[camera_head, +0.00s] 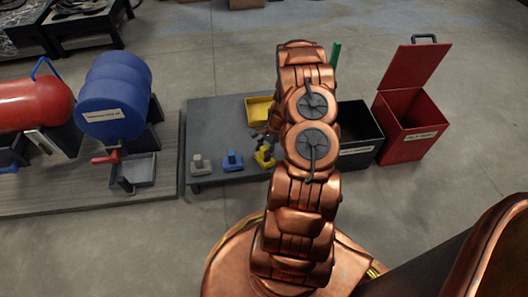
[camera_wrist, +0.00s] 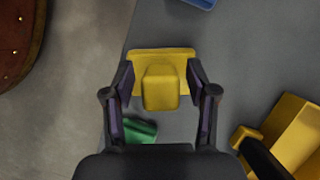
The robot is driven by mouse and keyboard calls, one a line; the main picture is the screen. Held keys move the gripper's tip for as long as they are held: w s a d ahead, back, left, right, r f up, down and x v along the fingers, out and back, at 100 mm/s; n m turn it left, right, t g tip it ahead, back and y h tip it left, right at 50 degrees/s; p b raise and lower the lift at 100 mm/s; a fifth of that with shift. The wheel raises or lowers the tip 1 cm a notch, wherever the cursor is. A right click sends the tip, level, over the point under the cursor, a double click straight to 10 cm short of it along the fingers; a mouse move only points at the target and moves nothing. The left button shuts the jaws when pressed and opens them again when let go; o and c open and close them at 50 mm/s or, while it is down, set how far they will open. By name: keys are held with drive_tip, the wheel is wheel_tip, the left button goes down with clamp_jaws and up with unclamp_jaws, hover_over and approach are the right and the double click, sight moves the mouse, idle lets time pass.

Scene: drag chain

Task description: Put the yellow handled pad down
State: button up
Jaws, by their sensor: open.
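The yellow handled pad (camera_wrist: 160,53) lies between the two fingers of my gripper (camera_wrist: 160,78) in the wrist view, with its block-shaped handle (camera_wrist: 160,90) facing the camera. The fingers are open, one on each side; I cannot tell whether they still touch it. In the head view the yellow pad (camera_head: 264,158) is on the grey low table (camera_head: 222,120), near its front edge, with my gripper (camera_head: 266,142) right over it. My arm hides the table to its right.
A blue handled pad (camera_head: 232,160) and a grey one (camera_head: 200,165) stand left of the yellow pad. A green piece (camera_wrist: 138,130) lies close by. A yellow tray (camera_head: 258,110) sits behind. A black bin (camera_head: 360,125) and a red lidded bin (camera_head: 405,130) stand at right.

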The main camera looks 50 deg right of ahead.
drive_tip(key=p+v, duration=0.4)
drive_tip(key=v, duration=0.8)
drive_tip(key=s+a+r+n+g+h, duration=0.1)
drive_tip(key=s+a+r+n+g, duration=0.15)
drive_tip(key=a+r+n, duration=1.4)
drive_tip(key=s+a+r+n+g+h, duration=0.1)
drive_tip(key=s+a+r+n, duration=0.1)
drive_tip(key=s+a+r, duration=0.6)
drive_tip(key=s+a+r+n+g+h, duration=0.1)
drive_tip(key=s+a+r+n+h, duration=0.1)
drive_tip(key=s+a+r, duration=0.6)
drive_tip(key=s+a, duration=0.4)
drive_tip(key=s, duration=0.1)
drive_tip(key=shift+s+a+r+n, duration=0.2)
drive_tip(key=shift+s+n, duration=0.15)
drive_tip(key=shift+g, duration=0.25)
